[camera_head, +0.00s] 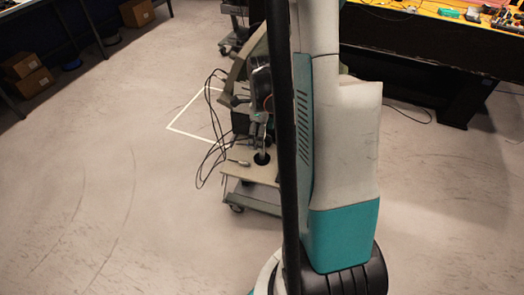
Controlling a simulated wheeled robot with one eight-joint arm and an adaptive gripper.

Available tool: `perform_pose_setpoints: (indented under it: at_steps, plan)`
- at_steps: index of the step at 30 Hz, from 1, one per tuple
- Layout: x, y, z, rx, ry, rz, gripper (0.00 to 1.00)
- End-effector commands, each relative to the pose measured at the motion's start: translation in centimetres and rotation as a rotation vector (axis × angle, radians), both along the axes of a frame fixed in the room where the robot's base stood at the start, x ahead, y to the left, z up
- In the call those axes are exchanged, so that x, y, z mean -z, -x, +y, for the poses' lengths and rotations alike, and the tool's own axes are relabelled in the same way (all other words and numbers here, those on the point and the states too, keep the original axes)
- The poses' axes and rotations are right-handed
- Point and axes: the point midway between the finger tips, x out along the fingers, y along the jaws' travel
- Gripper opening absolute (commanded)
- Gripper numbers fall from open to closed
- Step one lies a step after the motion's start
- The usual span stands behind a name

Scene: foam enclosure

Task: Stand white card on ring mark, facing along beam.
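I cannot make out the white card, the beam or the foam enclosure. A small dark round spot (261,158) shows on the beige lower deck of the wheeled cart (235,172). I cannot tell whether it is the ring mark. My arm's white and teal links and a black pole stand in front of the cart and hide its right side.
Dark cables (205,165) hang at the cart's left. A white taped outline (184,132) lies on the floor behind it. A cluttered yellow-topped bench (425,15) stands at the upper right, and cardboard boxes (34,82) at the left. The left floor is open.

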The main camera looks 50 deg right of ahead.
Motion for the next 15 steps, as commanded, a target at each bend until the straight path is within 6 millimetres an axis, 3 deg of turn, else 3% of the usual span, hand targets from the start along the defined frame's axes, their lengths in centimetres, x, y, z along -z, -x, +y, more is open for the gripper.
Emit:
perform_pose_setpoints:
  at_steps: [3, 11, 15]
  plan:
    - [1.84, -0.07, -0.04, 0.000, 0.000, 0.000, 0.82]
    - [1.94, -0.06, -0.04, 0.000, 0.000, 0.000, 0.82]
    - [1.93, -0.06, -0.04, 0.000, 0.000, 0.000, 0.50]
